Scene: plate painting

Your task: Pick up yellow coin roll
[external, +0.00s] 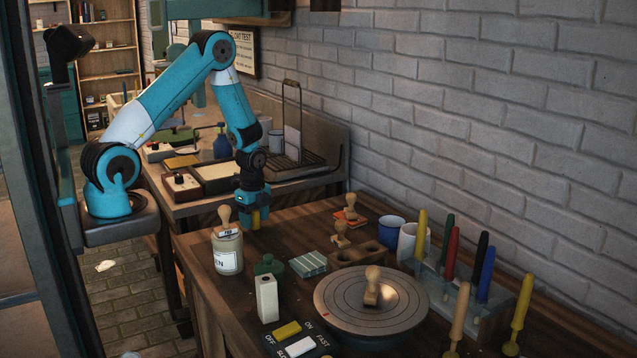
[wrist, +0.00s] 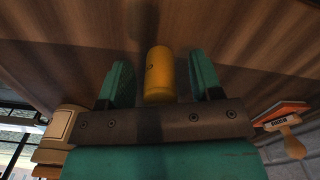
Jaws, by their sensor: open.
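The yellow coin roll (wrist: 158,75) is a small yellow cylinder. In the wrist view it is between the two teal fingers of my gripper (wrist: 160,80), with a gap on each side. In the external view the yellow coin roll (external: 255,217) shows just below my gripper (external: 254,208), near the table's far left end. My gripper points down and is open. Part of the roll is hidden by the gripper in the external view.
A labelled jar (external: 228,252) with a wooden-handled stamp stands close left of the gripper. Bare wood lies right of the roll.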

